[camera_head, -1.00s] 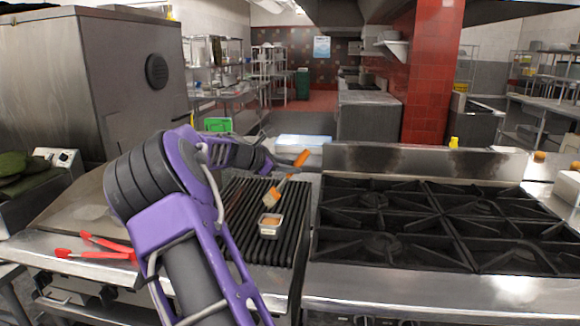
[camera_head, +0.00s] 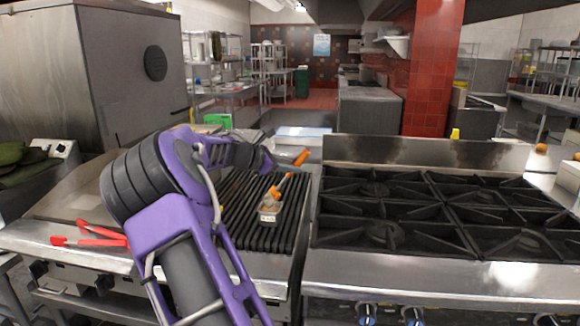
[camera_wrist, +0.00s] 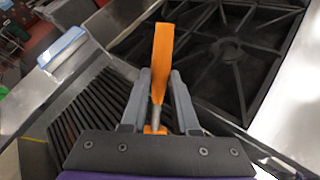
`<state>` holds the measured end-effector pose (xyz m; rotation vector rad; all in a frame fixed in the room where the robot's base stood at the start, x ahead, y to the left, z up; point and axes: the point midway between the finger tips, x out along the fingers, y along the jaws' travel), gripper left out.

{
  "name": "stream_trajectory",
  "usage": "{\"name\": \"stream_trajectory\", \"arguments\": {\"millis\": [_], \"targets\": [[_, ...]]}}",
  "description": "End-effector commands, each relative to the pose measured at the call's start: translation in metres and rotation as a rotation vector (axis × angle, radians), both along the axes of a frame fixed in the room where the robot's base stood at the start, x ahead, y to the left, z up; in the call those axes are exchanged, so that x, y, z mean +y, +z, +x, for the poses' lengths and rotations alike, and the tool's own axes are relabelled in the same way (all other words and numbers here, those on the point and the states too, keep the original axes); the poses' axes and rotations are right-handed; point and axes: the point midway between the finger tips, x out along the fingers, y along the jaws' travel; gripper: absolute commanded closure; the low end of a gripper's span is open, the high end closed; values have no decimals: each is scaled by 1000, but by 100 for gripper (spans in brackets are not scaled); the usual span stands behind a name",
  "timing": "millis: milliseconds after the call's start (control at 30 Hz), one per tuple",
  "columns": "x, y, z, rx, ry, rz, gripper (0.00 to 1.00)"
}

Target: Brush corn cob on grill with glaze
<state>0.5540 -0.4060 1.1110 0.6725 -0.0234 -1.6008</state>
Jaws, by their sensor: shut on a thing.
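My gripper (camera_head: 288,166) is shut on the orange handle of a brush (camera_head: 302,157) above the grill (camera_head: 240,235). The handle also stands up between the fingers (camera_wrist: 158,100) in the wrist view (camera_wrist: 163,55). The brush slants down to the left, with its orange head low at a small, pale, square glaze container (camera_head: 268,214) on the grill bars. The head overlaps the container's far side in the head view; I cannot tell whether they touch. The wrist view does not show the brush head clearly. I cannot make out a corn cob; my arm covers part of the grill.
Red tongs (camera_head: 92,234) lie on the metal counter left of the grill. A stove with black burner grates (camera_head: 420,215) stands right of the grill, with a raised metal back (camera_head: 425,150). A pale blue-lidded container (camera_head: 303,132) sits behind the grill.

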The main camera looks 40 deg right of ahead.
Motion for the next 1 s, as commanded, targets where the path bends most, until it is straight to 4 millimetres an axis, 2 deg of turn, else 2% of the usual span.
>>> {"name": "stream_trajectory", "arguments": {"millis": [1000], "targets": [[0,-10,0,0,0,0,100]]}}
